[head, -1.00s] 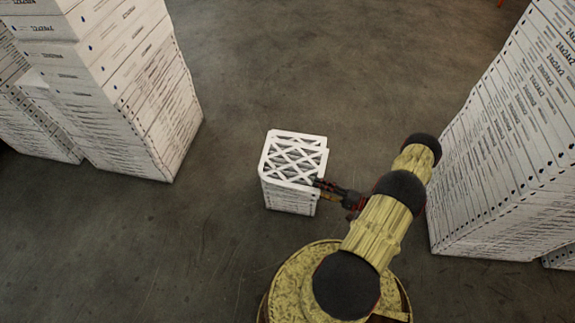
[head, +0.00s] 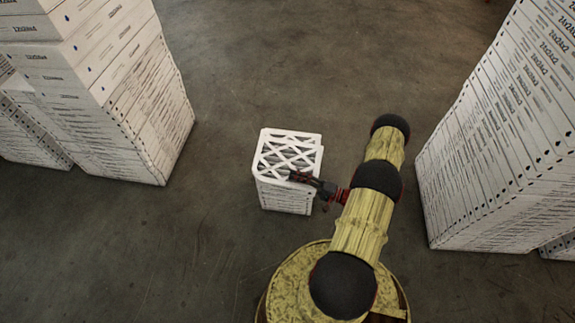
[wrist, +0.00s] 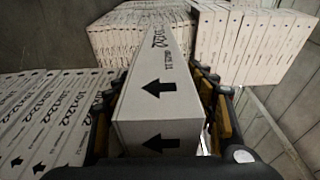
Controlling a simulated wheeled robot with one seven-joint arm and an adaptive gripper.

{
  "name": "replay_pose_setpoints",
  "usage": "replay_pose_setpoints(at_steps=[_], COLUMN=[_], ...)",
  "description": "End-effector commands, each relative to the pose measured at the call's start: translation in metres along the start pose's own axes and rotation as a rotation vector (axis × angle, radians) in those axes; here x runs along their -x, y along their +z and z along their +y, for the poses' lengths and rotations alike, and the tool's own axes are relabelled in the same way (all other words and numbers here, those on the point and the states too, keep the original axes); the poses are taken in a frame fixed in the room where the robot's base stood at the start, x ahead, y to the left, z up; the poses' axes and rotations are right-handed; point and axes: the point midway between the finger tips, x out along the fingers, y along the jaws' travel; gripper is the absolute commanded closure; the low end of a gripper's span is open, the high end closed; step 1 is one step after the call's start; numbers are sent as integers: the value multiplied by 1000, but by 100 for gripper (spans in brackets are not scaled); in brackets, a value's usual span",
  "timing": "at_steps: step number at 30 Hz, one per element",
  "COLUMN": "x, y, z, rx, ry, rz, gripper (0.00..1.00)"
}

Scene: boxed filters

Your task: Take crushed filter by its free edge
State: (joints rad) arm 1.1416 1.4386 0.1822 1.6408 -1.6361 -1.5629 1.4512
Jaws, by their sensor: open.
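A short stack of white filters (head: 285,196) stands on the floor in the middle of the head view. Its top filter (head: 268,149) shows a white lattice face; I cannot make out crushing on it. My gripper (head: 293,176) is at the stack's right side, its tips overlapping the top filter's right edge in the picture. In the wrist view, my open gripper (wrist: 165,108) has a white filter edge with black arrows (wrist: 143,108) between its fingers. The fingers lie on either side of it, and I cannot tell whether they touch it. The filter's far end narrows away from me.
A tall stack of boxed filters (head: 125,100) stands at left, and another (head: 500,140) at right, close to my arm. The wrist view shows rows of boxes at left (wrist: 45,120) and behind (wrist: 255,40). Grey floor (head: 290,60) is clear beyond the short stack.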

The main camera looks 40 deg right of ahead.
Motion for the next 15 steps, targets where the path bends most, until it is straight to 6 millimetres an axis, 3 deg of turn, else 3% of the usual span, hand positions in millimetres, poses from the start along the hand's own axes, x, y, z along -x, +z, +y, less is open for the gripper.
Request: replay_pose_setpoints(at_steps=[15], x=[0], y=[0], z=[0], rx=[0], ry=[0], rz=[0], gripper=[72])
